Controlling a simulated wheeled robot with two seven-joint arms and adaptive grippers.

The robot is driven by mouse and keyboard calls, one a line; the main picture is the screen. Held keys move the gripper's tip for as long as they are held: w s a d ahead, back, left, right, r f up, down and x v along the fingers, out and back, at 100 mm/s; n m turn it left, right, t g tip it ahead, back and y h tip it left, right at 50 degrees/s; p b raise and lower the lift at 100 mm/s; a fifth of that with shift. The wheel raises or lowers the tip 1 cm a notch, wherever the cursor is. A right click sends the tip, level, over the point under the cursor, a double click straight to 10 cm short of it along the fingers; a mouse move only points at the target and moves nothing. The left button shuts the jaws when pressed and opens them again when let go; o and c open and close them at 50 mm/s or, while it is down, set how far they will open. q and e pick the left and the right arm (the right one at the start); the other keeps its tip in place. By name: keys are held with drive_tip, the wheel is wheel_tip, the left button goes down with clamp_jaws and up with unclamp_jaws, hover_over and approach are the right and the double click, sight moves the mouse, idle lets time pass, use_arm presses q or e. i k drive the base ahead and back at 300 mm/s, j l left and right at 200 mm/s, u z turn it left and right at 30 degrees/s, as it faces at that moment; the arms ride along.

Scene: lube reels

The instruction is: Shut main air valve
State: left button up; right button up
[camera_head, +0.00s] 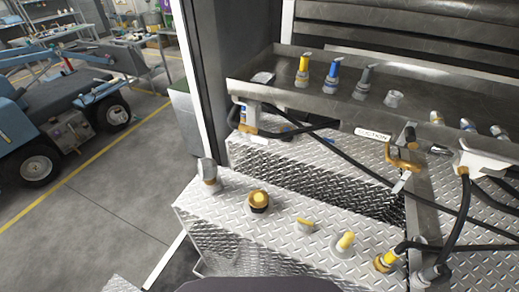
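No part marked as the main air valve can be read, so I cannot tell which one it is. A brass-coloured valve-like fitting (405,157) sits at the right, below the upper shelf, near a white label (372,135) that seems to read SUCTION. On the lower diamond-plate step are a small yellow lever-like piece (307,222), a yellow-topped fitting (346,240), a round brass cap (259,199) and a grey-topped fitting (208,173). Whether any valve is open or shut cannot be told. Neither of my grippers shows.
The metal shelf (430,112) holds yellow, blue and grey nozzles. Black hoses (463,215) cross the right side, with a white-bodied fitting (482,158) there. A dark upright panel (228,60) stands left of the shelf. Open grey floor (110,210) and a blue vehicle (60,105) lie left.

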sight(254, 138)
drive_tip(key=k+l+u, duration=0.15)
drive_tip(key=k, duration=0.35)
drive_tip(key=k+l+u, duration=0.15)
drive_tip(key=k, duration=0.35)
